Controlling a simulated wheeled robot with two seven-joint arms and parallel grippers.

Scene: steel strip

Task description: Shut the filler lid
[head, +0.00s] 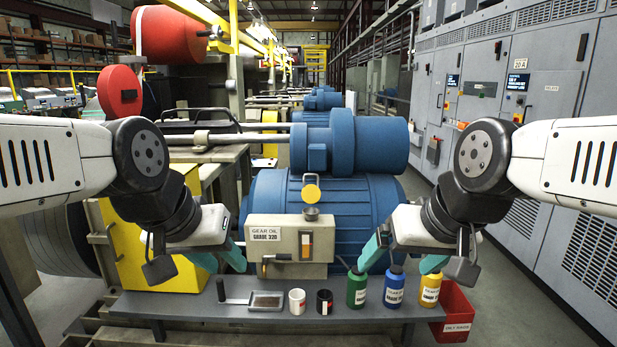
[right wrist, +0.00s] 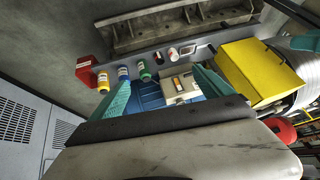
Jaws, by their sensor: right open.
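The grey gear oil box (head: 287,247) stands at the middle of the head view, in front of the blue motor. Its filler cup (head: 311,213) is on top. The round yellow filler lid (head: 311,192) stands raised above the cup, so the filler is open. In the right wrist view the box (right wrist: 180,88) shows between my fingers, farther off; the lid is too small to tell there. My left gripper (head: 226,270) is left of the box, apart from it, its teal fingers spread and empty. My right gripper (head: 397,270) is right of the box, open and empty.
A red bin (head: 455,313) is at right. The blue motor (head: 350,200) stands behind.

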